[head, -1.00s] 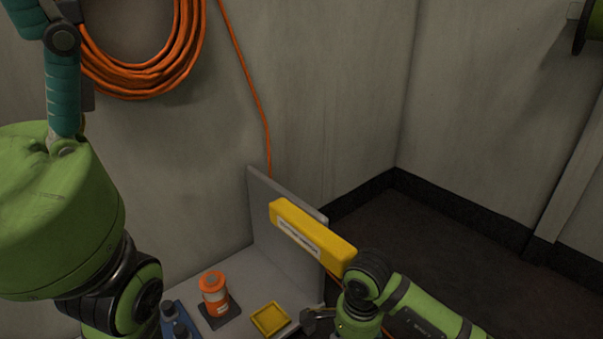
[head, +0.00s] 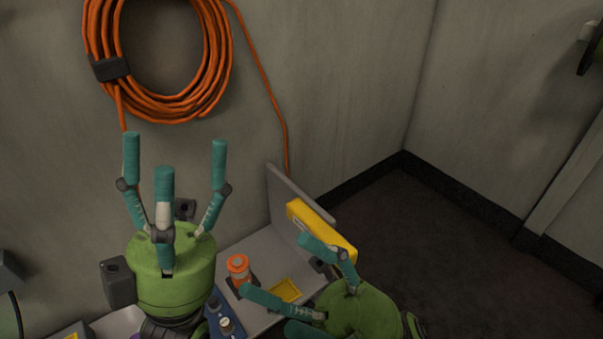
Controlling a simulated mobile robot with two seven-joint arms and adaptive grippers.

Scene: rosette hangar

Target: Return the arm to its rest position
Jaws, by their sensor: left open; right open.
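My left gripper (head: 176,158) stands upright at the left of the head view. Its three teal fingers point up and are spread open, with nothing between them. My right gripper (head: 275,285) is at the lower middle. Its teal fingers are spread open towards the left, in front of the bench, and I see nothing held. Its lower finger is partly cut off by the bottom edge.
A grey bench (head: 240,248) with a raised back panel stands by the wall. It bears an orange canister (head: 238,268), a yellow tray (head: 285,291) and a blue item (head: 222,322). A yellow box (head: 340,242) is at the panel. Coiled orange cable (head: 215,80) hangs above.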

